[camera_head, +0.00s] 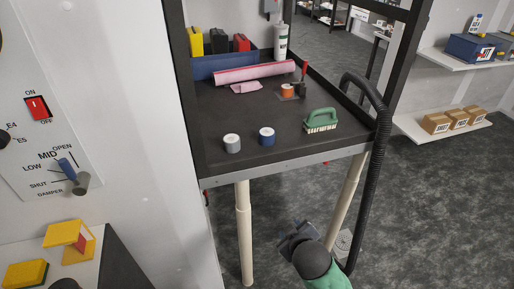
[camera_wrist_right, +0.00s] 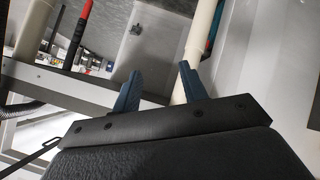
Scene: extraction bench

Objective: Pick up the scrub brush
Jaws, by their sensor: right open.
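The scrub brush (camera_head: 321,121) has a green arched handle and pale bristles. It sits on the dark bench top (camera_head: 218,112) near its front right corner in the head view. My right gripper (camera_head: 292,233) is below and in front of the bench's front edge, apart from the brush. In the right wrist view its two blue fingers (camera_wrist_right: 159,80) are spread with nothing between them. The brush cannot be made out in the wrist view. My left gripper is not in view.
A black hose (camera_head: 379,140) curves along the bench's right side. The metal front edge (camera_head: 290,164) lies between gripper and brush.

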